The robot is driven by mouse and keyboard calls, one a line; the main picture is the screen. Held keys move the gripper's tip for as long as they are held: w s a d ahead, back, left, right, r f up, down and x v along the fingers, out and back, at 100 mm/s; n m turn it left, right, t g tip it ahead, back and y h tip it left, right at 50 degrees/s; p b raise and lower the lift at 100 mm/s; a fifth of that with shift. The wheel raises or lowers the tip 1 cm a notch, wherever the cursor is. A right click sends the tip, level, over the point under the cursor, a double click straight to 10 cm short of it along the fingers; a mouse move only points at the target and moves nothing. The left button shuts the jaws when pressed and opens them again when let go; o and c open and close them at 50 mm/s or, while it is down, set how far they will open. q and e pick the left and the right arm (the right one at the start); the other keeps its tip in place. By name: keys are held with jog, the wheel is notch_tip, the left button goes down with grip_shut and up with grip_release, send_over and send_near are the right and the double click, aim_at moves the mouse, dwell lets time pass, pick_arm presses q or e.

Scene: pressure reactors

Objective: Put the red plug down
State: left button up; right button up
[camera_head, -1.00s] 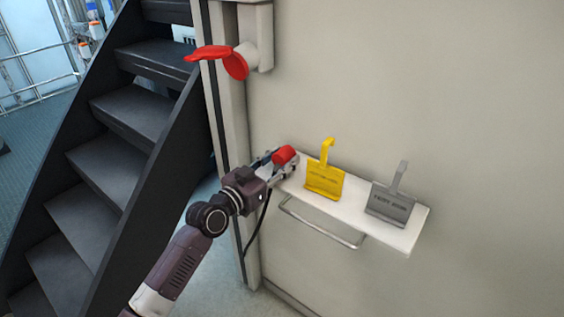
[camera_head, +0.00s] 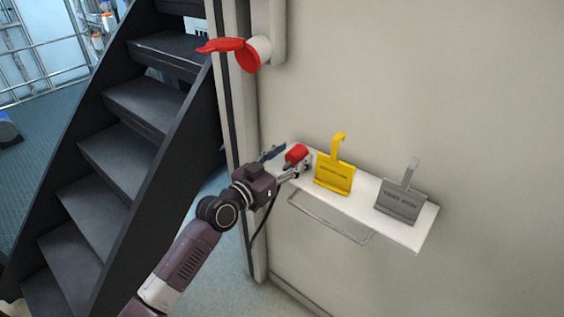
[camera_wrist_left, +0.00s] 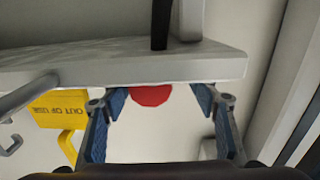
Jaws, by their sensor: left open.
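The red plug (camera_head: 297,154) is at the left end of the white shelf (camera_head: 405,231), and it appears to rest on the top there. My left gripper (camera_head: 283,160) is open around the plug, with a finger on either side. In the left wrist view the red plug (camera_wrist_left: 150,95) lies against the shelf edge (camera_wrist_left: 190,68), between the spread blue finger pads of the left gripper (camera_wrist_left: 157,98), with gaps on both sides. That view looks upside down. My right gripper is not in view.
A yellow sign (camera_head: 334,175) stands on the shelf just right of the plug, and a grey sign (camera_head: 398,203) farther right. A rail (camera_head: 330,221) runs below the shelf front. A red-handled fitting (camera_head: 247,53) is on the wall above. Dark stairs (camera_head: 125,160) stand left.

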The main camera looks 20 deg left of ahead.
pick_arm(q)
jog(key=b+v, duration=0.2)
jog(key=v, duration=1)
jog(key=shift+r, duration=0.1)
